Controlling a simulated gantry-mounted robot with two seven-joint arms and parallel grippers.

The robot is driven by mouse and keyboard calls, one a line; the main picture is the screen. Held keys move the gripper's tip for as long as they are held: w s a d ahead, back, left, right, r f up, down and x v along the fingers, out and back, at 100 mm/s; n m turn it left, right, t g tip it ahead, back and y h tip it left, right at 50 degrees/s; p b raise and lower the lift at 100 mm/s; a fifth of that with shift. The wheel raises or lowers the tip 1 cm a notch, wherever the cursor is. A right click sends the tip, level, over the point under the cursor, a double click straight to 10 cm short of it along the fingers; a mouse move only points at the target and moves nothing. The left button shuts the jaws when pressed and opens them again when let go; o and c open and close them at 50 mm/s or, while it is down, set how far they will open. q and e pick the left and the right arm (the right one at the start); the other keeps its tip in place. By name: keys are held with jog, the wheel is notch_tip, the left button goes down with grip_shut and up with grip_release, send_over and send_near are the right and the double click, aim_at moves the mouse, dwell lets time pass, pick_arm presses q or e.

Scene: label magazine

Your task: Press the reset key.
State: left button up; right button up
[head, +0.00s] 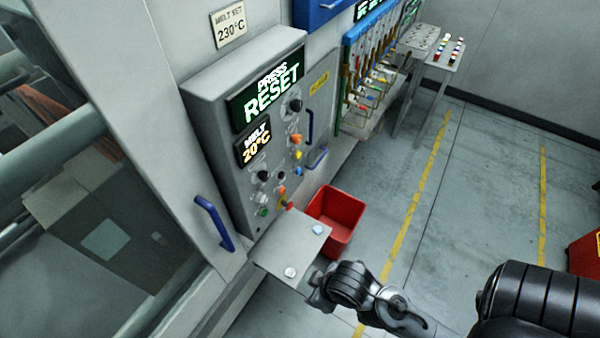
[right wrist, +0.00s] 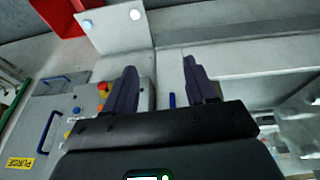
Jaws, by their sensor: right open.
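The grey control panel (head: 235,105) carries a lit green sign reading PRESS RESET (head: 268,92) and a smaller display reading MELT 20°C (head: 255,145). Below it, a grey plate (head: 280,253) sticks out with a blue button (head: 318,230) and a white button (head: 290,272). No readable label marks either as the reset key. My right gripper (head: 318,290) is by the plate's near edge, its fingers partly hidden. In the right wrist view my right gripper (right wrist: 158,65) is open and empty; the blue button (right wrist: 87,25) and white button (right wrist: 135,14) lie beyond its fingertips. My left gripper is out of view.
Knobs and coloured buttons (head: 296,140) and blue handles sit on the panel. A blue door handle (head: 214,222) stands out at left. A red bin (head: 338,215) is on the floor beside the plate. A small table (head: 432,50) stands behind.

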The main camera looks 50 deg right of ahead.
grip_shut()
dwell(1.5)
